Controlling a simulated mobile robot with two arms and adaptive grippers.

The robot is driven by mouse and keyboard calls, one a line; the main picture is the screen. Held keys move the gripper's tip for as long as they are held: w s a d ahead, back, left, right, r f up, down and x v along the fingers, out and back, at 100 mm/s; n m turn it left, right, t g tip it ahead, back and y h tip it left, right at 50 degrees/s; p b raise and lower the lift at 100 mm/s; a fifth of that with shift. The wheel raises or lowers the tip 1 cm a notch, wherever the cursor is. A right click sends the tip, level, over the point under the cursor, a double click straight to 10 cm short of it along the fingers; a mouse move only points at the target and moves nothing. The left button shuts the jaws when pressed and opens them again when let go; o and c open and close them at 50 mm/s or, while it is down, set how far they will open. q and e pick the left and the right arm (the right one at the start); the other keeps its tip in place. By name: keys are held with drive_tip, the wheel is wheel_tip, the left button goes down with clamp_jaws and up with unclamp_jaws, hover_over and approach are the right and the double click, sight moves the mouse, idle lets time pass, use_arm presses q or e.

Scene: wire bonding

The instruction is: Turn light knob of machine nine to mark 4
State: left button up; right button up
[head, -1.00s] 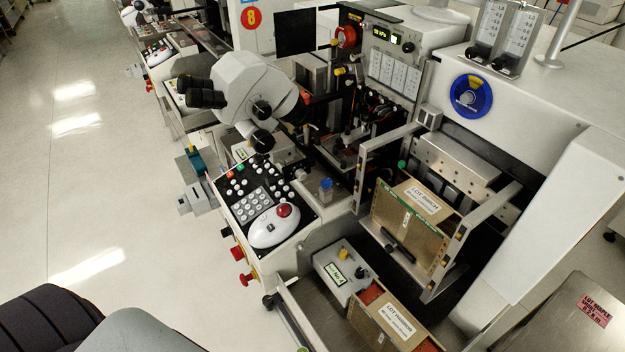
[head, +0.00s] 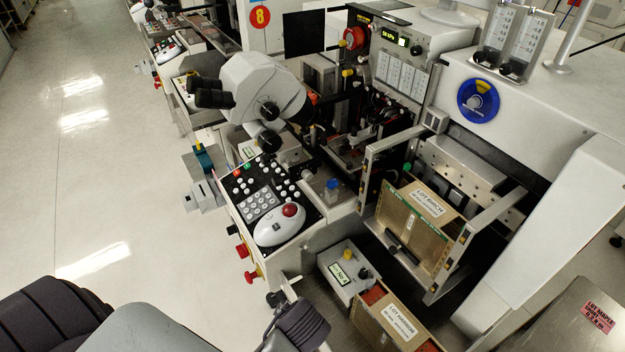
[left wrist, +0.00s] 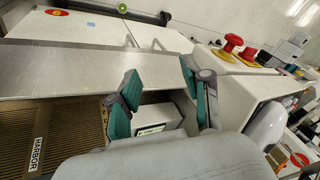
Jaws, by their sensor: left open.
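A small white control box (head: 345,268) sits low at the front of the near machine in the head view. It has a pale green label (head: 337,273), too small to read surely, and a dark knob (head: 364,273) on its face. The knob's mark cannot be read. My left gripper (head: 283,297) is at the bottom of the head view, to the left of the box and apart from it. In the left wrist view its teal-padded fingers (left wrist: 160,96) are spread and empty, with the white box (left wrist: 168,113) and its label beyond them. The knob is not visible there. My right gripper is not in view.
A crate labelled Harbor (head: 392,318) stands right beside the box. A Lot Birch magazine (head: 418,215) is above it in a metal frame. A keypad panel with a trackball (head: 280,228) and red buttons (head: 250,275) sits left of the box. The floor at left is clear.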

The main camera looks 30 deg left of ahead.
use_arm(q)
drive_tip(key=w+d+r+n+t+y, duration=0.2)
drive_tip(key=w+r+n+t+y, duration=0.15)
drive_tip(key=w+r+y, duration=0.45)
drive_tip(key=n+t+y, duration=0.2)
drive_tip(key=n+y, duration=0.1)
drive_tip(key=n, duration=0.2)
approach(310, 178)
drive_tip(key=shift+n+y, duration=0.25)
drive_tip(key=shift+y, duration=0.15)
drive_tip(key=p+x, duration=0.6)
drive_tip(key=x, duration=0.1)
drive_tip(key=shift+w+a+f, duration=0.1)
drive_tip(key=shift+w+a, duration=0.05)
drive_tip(key=shift+a, duration=0.05)
drive_tip(key=shift+w+a+f, duration=0.15)
drive_tip(key=shift+w+a, duration=0.25)
drive_tip(key=shift+a, duration=0.15)
clamp_jaws()
